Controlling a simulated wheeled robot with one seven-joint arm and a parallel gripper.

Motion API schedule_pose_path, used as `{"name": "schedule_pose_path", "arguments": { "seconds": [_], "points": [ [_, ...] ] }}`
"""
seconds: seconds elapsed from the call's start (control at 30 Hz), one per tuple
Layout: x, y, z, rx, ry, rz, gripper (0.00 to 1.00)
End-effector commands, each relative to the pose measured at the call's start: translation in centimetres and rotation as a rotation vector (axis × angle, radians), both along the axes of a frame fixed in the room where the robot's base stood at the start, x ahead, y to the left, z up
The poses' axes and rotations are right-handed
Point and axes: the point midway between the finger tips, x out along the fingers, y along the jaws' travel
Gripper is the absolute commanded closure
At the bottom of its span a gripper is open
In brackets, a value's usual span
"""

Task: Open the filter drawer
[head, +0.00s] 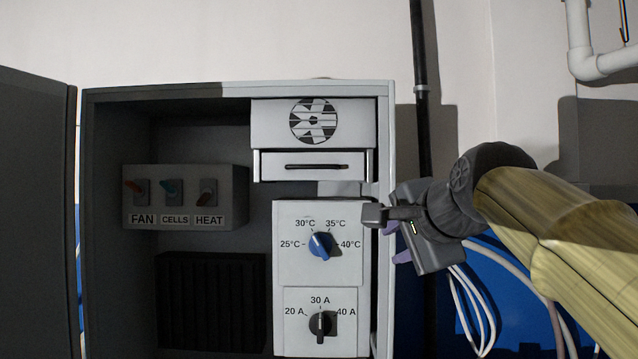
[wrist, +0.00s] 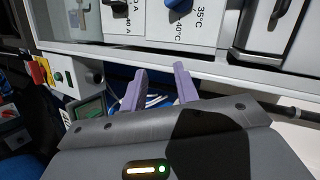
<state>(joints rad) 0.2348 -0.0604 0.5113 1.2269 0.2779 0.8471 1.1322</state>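The filter drawer (head: 275,167) is a pale, narrow front with a dark horizontal bar handle (head: 317,167), just below the round fan grille in the open cabinet. It looks closed, though its exact depth is hard to judge. In the wrist view the drawer (wrist: 262,40) shows tilted at the upper right, partly cut off by the frame. My gripper (head: 383,228) is at the cabinet's right edge, below and to the right of the drawer, touching nothing that I can see. Its two purple fingers (wrist: 159,72) are apart with nothing between them.
A blue temperature knob (head: 320,245) and a black current knob (head: 320,323) are below the drawer. A switch box (head: 185,197) with FAN, CELLS and HEAT levers is on the left. The cabinet's right wall (head: 384,290) is close to my gripper. The open door (head: 38,210) stands at far left.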

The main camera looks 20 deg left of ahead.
Motion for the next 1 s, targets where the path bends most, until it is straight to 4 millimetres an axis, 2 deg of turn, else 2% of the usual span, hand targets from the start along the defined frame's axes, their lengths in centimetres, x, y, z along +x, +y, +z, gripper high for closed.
{"name": "schedule_pose_path", "arguments": {
  "seconds": [0.03, 0.1, 0.2, 0.3, 0.43, 0.73, 1.0],
  "points": [
    [-1.3, 0.8, 3.6, 0.062, -0.025, 0.006, 0.7],
    [-3.4, 1.9, 7.6, 0.151, -0.043, 0.018, 0.7],
    [-6.2, 3.0, 11.9, 0.254, -0.059, 0.04, 0.7],
    [-8.0, 3.5, 14.2, 0.317, -0.063, 0.056, 0.7],
    [-8.9, 3.8, 15.1, 0.344, -0.062, 0.065, 0.7],
    [-8.7, 3.8, 15.0, 0.342, -0.062, 0.063, 0.7],
    [-6.7, 5.2, 14.7, 0.342, -0.058, 0.064, 0.7]
  ]
}}
